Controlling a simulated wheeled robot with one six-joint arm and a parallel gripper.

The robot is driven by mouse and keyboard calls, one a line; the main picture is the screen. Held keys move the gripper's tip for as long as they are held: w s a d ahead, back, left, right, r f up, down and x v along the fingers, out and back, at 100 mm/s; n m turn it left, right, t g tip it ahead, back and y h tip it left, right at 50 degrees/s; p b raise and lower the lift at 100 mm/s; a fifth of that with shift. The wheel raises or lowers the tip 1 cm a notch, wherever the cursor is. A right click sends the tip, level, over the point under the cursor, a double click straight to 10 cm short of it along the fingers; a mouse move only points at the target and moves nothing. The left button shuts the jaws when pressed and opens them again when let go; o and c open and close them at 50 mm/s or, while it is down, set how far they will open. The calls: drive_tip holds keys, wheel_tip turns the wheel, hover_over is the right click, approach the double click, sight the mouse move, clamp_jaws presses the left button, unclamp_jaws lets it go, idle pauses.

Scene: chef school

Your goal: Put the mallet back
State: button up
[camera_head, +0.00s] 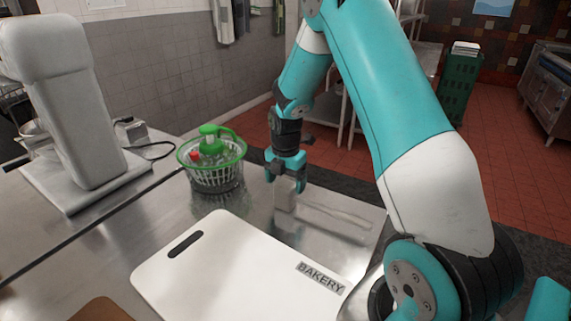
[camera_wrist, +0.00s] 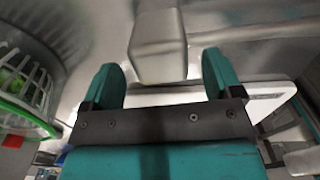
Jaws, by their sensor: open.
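The mallet (camera_head: 285,196) looks like a shiny metal block on the steel table, just below my gripper (camera_head: 286,181). A long pale bar, perhaps its handle or a reflection, runs to the right from it. In the wrist view the metal block of the mallet (camera_wrist: 158,45) shows just ahead of and between the two teal fingers of my gripper (camera_wrist: 160,78). The fingers are open, with a gap on both sides of the block. I cannot tell how far above the table the fingertips are.
A white cutting board (camera_head: 225,265) marked BAKERY lies in front of the mallet. A green and clear salad spinner (camera_head: 215,178) stands left of my gripper. A large white mixer (camera_head: 75,110) stands at the far left. A brown board (camera_head: 100,310) shows at the front.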

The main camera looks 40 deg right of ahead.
wheel_tip(320, 180, up, 10)
drive_tip(key=b, duration=0.2)
drive_tip(key=s+a+r+m, duration=0.3)
drive_tip(key=a+r, duration=0.1)
drive_tip(key=a, duration=0.5)
drive_tip(key=s+a+r+m+y, duration=0.2)
drive_tip(key=s+a+m, duration=0.4)
drive_tip(key=s+a, duration=0.3)
drive_tip(key=s+a+r+m+y, duration=0.1)
drive_tip(key=s+a+m+y, duration=0.1)
drive_tip(key=s+a+m, duration=0.3)
drive_tip(key=s+a, duration=0.4)
drive_tip(key=s, duration=0.4)
drive_tip(key=shift+r+m, duration=0.4)
